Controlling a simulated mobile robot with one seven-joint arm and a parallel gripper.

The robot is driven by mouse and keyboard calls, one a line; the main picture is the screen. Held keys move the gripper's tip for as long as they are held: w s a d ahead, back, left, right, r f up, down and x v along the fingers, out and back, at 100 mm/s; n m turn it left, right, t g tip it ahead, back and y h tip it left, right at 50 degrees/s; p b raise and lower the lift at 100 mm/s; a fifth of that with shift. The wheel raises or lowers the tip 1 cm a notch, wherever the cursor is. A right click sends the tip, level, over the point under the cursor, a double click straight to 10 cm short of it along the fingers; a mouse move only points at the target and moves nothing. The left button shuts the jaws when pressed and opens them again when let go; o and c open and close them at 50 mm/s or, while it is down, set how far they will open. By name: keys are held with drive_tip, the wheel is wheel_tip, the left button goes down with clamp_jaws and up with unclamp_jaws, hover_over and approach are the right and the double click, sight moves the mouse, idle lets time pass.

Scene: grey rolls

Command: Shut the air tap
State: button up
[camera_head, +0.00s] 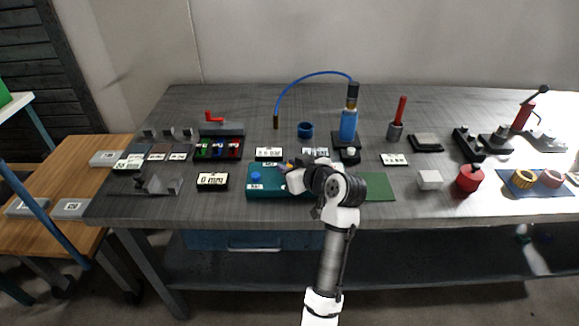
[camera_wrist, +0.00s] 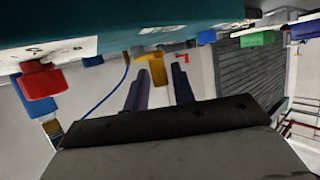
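A teal box (camera_head: 266,183) lies at the front middle of the bench, with a blue knob (camera_head: 256,177) on its left part. My gripper (camera_head: 290,173) is over its right part, and my wrist hides much of that side. In the wrist view the teal box (camera_wrist: 120,35) fills the top, with a red knob (camera_wrist: 42,84) at left and a yellow lever-like part (camera_wrist: 156,67) in line with the gap between my fingers. My gripper there (camera_wrist: 158,78) is open, its two dark fingers apart. I cannot tell whether they touch the yellow part, or which fitting is the air tap.
A blue cylinder (camera_head: 348,125) with a blue hose (camera_head: 300,78) stands behind the box. A blue cup (camera_head: 305,130) and labelled blocks (camera_head: 212,181) are nearby. A green mat (camera_head: 376,187), a white cube (camera_head: 430,180) and a red pot (camera_head: 469,179) lie to the right.

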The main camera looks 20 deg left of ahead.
drive_tip(key=shift+o, duration=0.9)
drive_tip(key=b+v, duration=0.1)
drive_tip(key=v, duration=1.2)
drive_tip(key=shift+s+d+r+b, duration=0.2)
drive_tip(key=shift+d+r+b, duration=0.1)
drive_tip(key=shift+b, duration=0.1)
